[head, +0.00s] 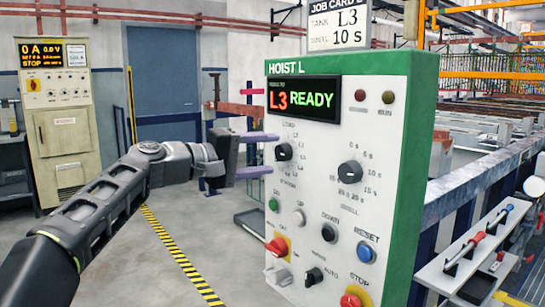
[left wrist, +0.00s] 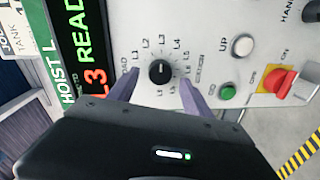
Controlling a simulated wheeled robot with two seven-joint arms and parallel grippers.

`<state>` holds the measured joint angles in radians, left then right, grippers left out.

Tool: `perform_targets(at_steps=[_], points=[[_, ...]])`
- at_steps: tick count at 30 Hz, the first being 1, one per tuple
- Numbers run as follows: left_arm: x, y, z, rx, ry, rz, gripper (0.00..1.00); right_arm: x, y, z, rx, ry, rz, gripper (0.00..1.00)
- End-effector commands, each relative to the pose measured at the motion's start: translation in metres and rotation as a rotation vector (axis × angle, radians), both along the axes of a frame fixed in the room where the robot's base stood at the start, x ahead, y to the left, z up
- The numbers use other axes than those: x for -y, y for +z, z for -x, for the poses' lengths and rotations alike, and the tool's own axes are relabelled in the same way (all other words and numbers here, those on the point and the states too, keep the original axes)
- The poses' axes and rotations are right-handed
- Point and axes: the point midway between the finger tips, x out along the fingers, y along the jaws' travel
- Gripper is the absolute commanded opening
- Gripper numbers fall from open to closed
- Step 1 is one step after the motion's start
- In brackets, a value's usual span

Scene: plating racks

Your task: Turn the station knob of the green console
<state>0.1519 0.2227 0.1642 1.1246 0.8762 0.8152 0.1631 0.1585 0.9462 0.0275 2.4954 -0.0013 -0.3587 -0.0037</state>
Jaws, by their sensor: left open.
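The green-edged console (head: 407,150) stands upright, labelled HOIST L. Its display (head: 303,98) reads L3 READY. The black station knob (head: 283,151) is at the upper left of its white face, ringed by L labels. It also shows in the left wrist view (left wrist: 161,71); I cannot tell surely where it points. My left gripper (head: 275,154) is open, with its purple fingers pointing at the console. In the left wrist view the fingers (left wrist: 160,84) lie on either side of the knob, with gaps, not visibly touching it. My right gripper is not in view.
A job card (head: 335,22) above the console reads L3, 10 s. The dwell knob (head: 349,172), green button (head: 273,204), red-yellow switch (head: 278,246), blue reset button (head: 366,252) and red stop button (head: 352,300) share the face. A tool shelf (head: 470,262) is at right.

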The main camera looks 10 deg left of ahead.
Motion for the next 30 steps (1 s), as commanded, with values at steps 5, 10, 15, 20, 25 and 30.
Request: perform_targets(at_steps=[5,10,15,20,25,30], points=[[-0.021,0.000,0.024,0.000,0.002,-0.001,0.58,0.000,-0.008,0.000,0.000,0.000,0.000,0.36],[-0.032,0.002,0.038,-0.001,0.000,-0.001,0.58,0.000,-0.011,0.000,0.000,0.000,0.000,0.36],[-0.033,0.003,0.040,-0.001,0.000,-0.001,0.58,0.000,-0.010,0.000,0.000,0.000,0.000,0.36],[-0.033,0.003,0.040,-0.001,-0.001,-0.001,0.58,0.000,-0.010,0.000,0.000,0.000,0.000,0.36],[-0.033,0.003,0.040,-0.001,-0.001,-0.001,0.58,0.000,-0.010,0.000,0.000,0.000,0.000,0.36],[-0.033,0.003,0.040,-0.001,0.000,-0.001,0.58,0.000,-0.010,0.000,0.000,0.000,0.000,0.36]])
